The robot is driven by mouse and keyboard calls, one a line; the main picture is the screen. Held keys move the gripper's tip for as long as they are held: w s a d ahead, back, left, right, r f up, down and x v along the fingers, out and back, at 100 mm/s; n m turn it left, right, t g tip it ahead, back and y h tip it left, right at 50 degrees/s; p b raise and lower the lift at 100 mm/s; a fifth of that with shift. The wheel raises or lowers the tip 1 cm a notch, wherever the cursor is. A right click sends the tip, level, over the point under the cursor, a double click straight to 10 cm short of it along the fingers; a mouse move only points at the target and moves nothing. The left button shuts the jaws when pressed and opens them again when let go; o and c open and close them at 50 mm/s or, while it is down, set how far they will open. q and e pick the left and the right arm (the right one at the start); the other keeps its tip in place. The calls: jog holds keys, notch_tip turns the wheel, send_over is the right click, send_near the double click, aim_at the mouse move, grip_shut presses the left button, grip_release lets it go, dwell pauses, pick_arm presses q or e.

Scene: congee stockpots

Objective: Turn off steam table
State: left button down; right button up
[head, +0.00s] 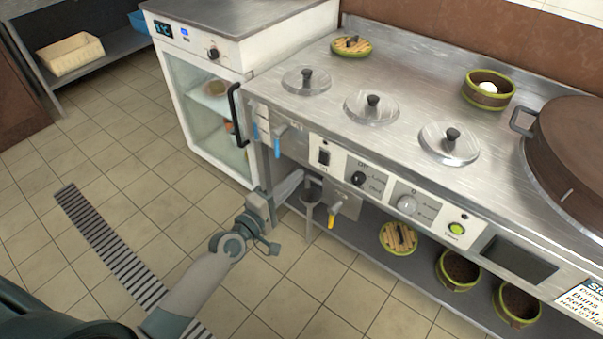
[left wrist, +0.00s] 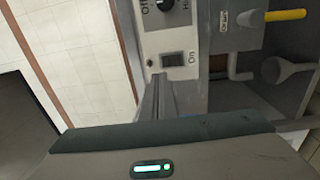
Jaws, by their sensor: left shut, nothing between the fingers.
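The steam table (head: 390,150) is a steel counter with a control panel on its front. The panel has a black rocker switch (head: 323,157), a black knob (head: 358,179), a grey knob (head: 407,206) and a lit green button (head: 456,229). In the left wrist view the rocker switch (left wrist: 172,60) has "On" printed beside it, and the black knob (left wrist: 165,4) is at the top edge. My left gripper (head: 297,178) is shut and empty, a little below and left of the switch. Its fingers (left wrist: 155,82) point toward the switch; I cannot tell whether they touch the panel.
A yellow-handled drain valve (head: 332,218) hangs just right of my left gripper. A white glass-fronted cabinet (head: 210,90) stands to the left, with a black handle. Several round lids lie on the counter. Baskets sit on the lower shelf. The tiled floor at left is open.

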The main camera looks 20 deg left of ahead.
pick_arm(q)
jog(key=v, duration=0.4)
jog(key=shift+s+r, duration=0.1)
jog(key=shift+r, duration=0.2)
pick_arm(e)
jog(key=shift+s+f, duration=0.1)
jog(key=shift+s, duration=0.35)
jog(key=shift+s, duration=0.1)
